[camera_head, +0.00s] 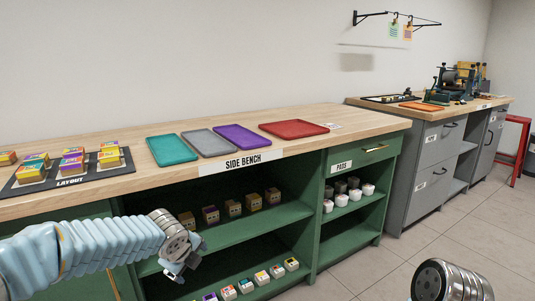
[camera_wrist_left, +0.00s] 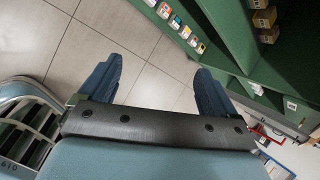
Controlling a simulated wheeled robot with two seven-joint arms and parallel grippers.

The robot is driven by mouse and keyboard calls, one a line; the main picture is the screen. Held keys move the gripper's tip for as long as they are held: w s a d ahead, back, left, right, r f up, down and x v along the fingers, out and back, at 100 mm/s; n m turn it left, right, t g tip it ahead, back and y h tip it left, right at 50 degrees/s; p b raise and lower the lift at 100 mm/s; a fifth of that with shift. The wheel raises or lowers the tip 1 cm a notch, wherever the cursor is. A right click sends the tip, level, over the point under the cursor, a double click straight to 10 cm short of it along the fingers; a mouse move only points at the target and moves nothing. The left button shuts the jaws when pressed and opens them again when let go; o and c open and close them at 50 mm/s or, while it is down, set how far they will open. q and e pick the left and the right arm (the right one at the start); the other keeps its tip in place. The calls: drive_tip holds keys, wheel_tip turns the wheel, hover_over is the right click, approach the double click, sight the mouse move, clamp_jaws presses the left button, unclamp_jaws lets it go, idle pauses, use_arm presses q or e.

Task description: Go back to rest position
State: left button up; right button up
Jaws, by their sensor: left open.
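My left arm comes in from the left in the head view, in front of the green bench. My left gripper (camera_head: 180,266) hangs at the arm's end, before the lower shelves, pointing down. In the left wrist view my left gripper (camera_wrist_left: 158,82) has its two dark blue fingers wide apart, with only floor tiles between them. It holds nothing. At the bottom right of the head view a metal wrist part of my right arm shows over the floor. My right gripper itself is out of the picture.
Teal (camera_head: 172,150), grey, purple and red trays lie on top. A grey cabinet (camera_head: 430,170) stands right. The tiled floor (camera_head: 400,255) is clear.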

use_arm(q)
drive_tip(key=s+d+f+n+g+h, duration=0.1)
drive_tip(key=s+d+f+n, duration=0.15)
drive_tip(key=f, duration=0.45)
drive_tip(key=s+d+f+n+g+h, duration=0.2)
drive_tip(key=s+f+n, duration=0.2)
drive_tip(key=f, duration=0.3)
drive_tip(key=s+d+f+n+g+h, duration=0.1)
drive_tip(key=s+d+f+n, duration=0.2)
drive_tip(key=f, duration=0.4)
drive_tip(key=s+d+f+n+g, duration=0.1)
drive_tip(key=s+f+n, duration=1.3)
drive_tip(key=s+n, duration=0.1)
drive_tip(key=shift+s+d+g+h, duration=0.2)
drive_tip(key=shift+s+g+h, duration=0.1)
drive_tip(key=shift+s+g, duration=0.1)
